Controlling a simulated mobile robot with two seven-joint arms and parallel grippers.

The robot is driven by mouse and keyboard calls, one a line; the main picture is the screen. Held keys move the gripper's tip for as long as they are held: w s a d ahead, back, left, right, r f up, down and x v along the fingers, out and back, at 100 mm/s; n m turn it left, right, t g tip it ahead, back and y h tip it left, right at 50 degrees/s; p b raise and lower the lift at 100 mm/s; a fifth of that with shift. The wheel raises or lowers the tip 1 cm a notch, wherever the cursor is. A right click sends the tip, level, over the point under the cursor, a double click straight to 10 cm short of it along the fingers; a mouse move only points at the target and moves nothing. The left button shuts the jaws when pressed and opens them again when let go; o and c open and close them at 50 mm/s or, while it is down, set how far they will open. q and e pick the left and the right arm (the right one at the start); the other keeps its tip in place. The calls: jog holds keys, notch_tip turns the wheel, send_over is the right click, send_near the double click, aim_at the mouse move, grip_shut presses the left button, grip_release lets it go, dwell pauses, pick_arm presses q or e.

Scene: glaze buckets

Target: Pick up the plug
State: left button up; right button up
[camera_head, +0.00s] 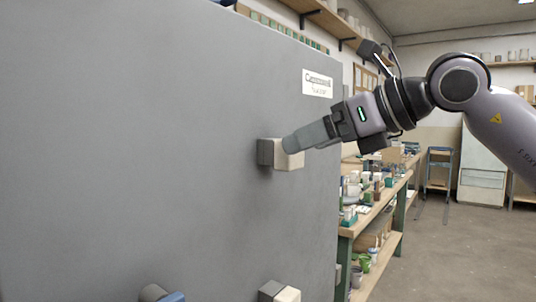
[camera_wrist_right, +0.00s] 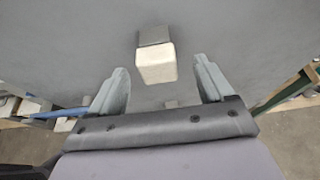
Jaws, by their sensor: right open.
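A cream block-shaped plug (camera_head: 291,160) sits on a dark grey square base (camera_head: 264,152) on the large grey panel (camera_head: 150,130). My right gripper (camera_head: 291,142) reaches in from the right with its fingertips at the plug; the near finger covers part of its top. In the right wrist view the plug (camera_wrist_right: 157,67) lies between the two spread fingers (camera_wrist_right: 160,69), with a gap on each side. The gripper is open and holds nothing. My left gripper is not in view.
A similar cream block (camera_head: 287,294) is lower on the panel, cut by the frame's bottom edge. A blue-grey rounded part (camera_head: 163,294) shows at the bottom left. A workbench (camera_head: 372,215) with jars and pots stands behind the panel's right edge. Floor (camera_head: 450,255) is clear at right.

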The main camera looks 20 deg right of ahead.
jog(key=x, duration=0.5)
jog(key=shift+w+a+f, duration=0.1)
jog(key=shift+a+f, duration=0.15)
jog(key=shift+a, duration=0.05)
jog(key=c, duration=1.1)
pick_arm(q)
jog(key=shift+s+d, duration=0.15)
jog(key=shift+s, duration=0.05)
pick_arm(e)
jog(key=shift+r, duration=0.1)
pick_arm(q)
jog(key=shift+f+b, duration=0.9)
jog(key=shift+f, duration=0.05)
pick_arm(e)
jog(key=s+d, duration=1.1)
jog(key=s, duration=0.3)
jog(key=shift+s, duration=0.15)
jog(key=shift+s+d, duration=0.1)
jog(key=shift+d, duration=0.05)
